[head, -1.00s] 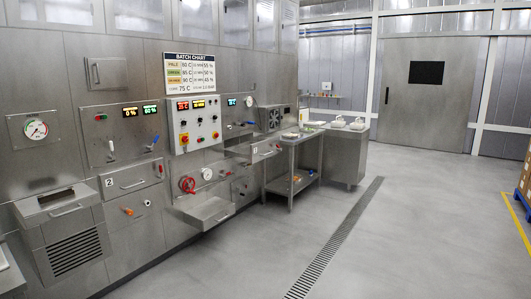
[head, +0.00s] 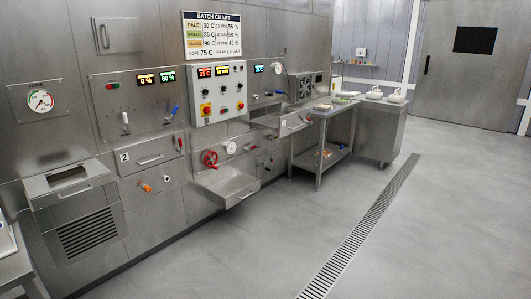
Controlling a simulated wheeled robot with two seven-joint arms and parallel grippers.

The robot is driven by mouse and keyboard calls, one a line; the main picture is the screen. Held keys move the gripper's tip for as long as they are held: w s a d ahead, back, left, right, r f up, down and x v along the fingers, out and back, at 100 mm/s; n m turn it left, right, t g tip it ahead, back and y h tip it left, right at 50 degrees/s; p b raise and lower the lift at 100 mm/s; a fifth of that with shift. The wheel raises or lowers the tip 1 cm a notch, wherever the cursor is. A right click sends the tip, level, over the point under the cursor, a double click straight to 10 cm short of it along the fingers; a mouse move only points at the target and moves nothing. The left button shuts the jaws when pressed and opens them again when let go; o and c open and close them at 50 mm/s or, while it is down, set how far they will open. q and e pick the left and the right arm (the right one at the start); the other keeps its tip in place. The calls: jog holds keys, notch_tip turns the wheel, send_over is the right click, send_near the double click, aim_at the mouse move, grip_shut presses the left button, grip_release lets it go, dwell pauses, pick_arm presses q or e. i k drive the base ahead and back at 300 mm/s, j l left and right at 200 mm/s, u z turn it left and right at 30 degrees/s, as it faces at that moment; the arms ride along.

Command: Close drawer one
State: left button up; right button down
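Along the steel wall, a drawer (head: 293,125) with a small number label stands pulled out, with its top open. The label is too small to read surely, so I cannot tell if it is drawer one. A drawer marked 2 (head: 150,159) further left looks shut, its front nearly flush with the wall. An open steel tray (head: 226,190) sticks out lower down, below a red valve wheel (head: 210,159). Neither of my grippers is in view.
A steel table (head: 325,118) with a lower shelf stands just right of the pulled-out drawer. A steel unit (head: 62,200) with a vent grille juts out at the left. The grey floor (head: 440,220) in front is clear, with a drain strip (head: 360,226).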

aim_at(284, 124)
jog(key=i, duration=3.55)
jog(key=i+u, duration=0.1)
jog(key=i, duration=0.45)
jog(key=i+l, duration=0.1)
jog(key=i, duration=0.5)
jog(key=i+l+u, duration=0.15)
jog(key=i, duration=0.4)
